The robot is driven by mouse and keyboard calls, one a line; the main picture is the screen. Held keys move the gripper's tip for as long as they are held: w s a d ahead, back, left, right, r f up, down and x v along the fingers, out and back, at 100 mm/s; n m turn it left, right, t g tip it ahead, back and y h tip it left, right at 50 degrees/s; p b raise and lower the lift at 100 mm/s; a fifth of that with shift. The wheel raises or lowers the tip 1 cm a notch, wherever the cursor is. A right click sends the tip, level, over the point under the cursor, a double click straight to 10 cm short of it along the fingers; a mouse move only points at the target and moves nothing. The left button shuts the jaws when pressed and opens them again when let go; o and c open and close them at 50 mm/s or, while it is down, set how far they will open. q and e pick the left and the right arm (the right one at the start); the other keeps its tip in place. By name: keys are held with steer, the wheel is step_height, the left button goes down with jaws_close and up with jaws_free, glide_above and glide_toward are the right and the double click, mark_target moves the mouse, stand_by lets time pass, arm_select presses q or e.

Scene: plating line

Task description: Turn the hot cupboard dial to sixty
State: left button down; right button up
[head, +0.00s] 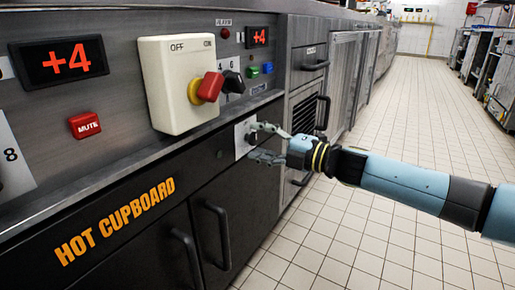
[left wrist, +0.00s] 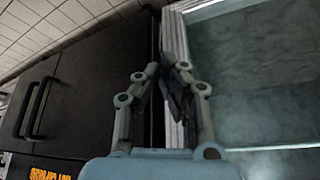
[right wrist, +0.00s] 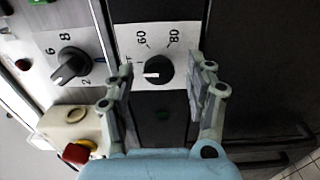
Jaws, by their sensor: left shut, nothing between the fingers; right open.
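The hot cupboard dial is a black knob (right wrist: 158,70) with a white pointer mark, on a white plate (right wrist: 180,36) printed with 60 and 80. In the right wrist view the mark points left, away from both numbers. My right gripper (right wrist: 160,85) is open, its fingers on either side of the knob's line; I cannot tell whether they touch it. In the head view the right gripper (head: 266,143) is at the dial plate (head: 243,137) and partly hides the dial. My left gripper (left wrist: 166,72) is shut and empty, seen only in the left wrist view, away from the dial.
Above the dial are a switch box (head: 180,85) with a red knob, another black knob (head: 233,82) and a red mute button (head: 84,125). Cupboard handles (head: 219,234) stick out below. The tiled floor (head: 400,130) at right is clear.

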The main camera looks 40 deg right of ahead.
steer(key=shift+w+a, duration=0.15)
steer(key=shift+w, duration=0.25)
arm_select(q)
steer(key=shift+w+f+t, duration=0.15)
steer(key=shift+f+t, duration=0.15)
steer(key=shift+f, duration=0.05)
arm_select(e)
jaws_close()
steer(key=shift+r, duration=0.1)
arm_select(q)
step_height(320, 180, up, 5)
steer(key=s+g+p, duration=0.2)
arm_select(e)
steer(key=shift+r+m, duration=0.15)
steer(key=shift+m, duration=0.85)
steer(key=m+p, duration=0.7)
steer(key=m, duration=0.2)
steer(key=shift+f+p, duration=0.2)
steer(key=shift+p, duration=0.15)
arm_select(q)
steer(key=s+a+f+g, duration=0.3)
steer(key=s+f, duration=0.4)
steer(key=f, duration=0.6)
steer(key=shift+s+a+y, duration=0.2)
steer(key=shift+a+y, duration=0.2)
steer(key=shift+a, duration=0.2)
arm_select(e)
steer(key=shift+s+f+m, duration=0.1)
steer(key=shift+f+m, duration=0.05)
steer(key=shift+m, duration=0.35)
